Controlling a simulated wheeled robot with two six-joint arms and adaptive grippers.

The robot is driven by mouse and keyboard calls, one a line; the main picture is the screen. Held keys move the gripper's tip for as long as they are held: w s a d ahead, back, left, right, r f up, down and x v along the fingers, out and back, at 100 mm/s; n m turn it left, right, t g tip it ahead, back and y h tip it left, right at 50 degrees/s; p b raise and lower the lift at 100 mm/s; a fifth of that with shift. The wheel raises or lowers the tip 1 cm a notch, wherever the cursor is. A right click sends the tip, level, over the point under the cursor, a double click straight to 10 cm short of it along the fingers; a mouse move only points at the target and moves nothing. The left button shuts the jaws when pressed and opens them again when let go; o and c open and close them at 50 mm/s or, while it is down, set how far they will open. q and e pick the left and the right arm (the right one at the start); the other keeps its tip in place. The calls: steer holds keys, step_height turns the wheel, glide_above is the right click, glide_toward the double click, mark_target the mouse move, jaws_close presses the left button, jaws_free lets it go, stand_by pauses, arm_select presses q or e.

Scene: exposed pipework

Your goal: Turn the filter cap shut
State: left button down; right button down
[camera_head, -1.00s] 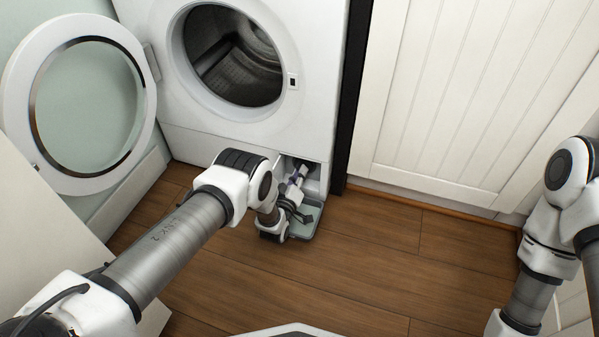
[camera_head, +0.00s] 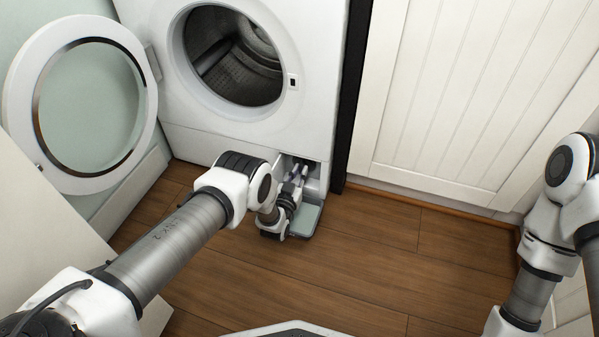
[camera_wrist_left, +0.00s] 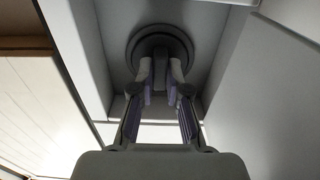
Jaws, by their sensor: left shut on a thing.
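The filter cap (camera_wrist_left: 161,45) is a dark grey round cap with a raised grip bar. It sits in the recess at the bottom right of the washing machine, seen in the left wrist view. My left gripper (camera_wrist_left: 160,82) has its two fingertips on either side of the grip bar and is shut on it. In the head view my left gripper (camera_head: 297,176) reaches into the recess, and the cap is hidden there. The lowered flap (camera_head: 304,222) lies open in front of the recess. My right arm shows at the right edge; its gripper is out of view.
The washing machine (camera_head: 312,120) has its round door (camera_head: 22,118) swung open to the left. A white panelled cabinet (camera_head: 450,100) stands to the right. The wooden floor (camera_head: 370,260) in front is clear. The recess walls (camera_wrist_left: 88,50) are close around my left gripper.

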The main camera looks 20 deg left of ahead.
stand_by(0.5)
arm_select(q)
steer(key=c, duration=1.2)
jaws_free()
steer(key=shift+o, duration=0.2)
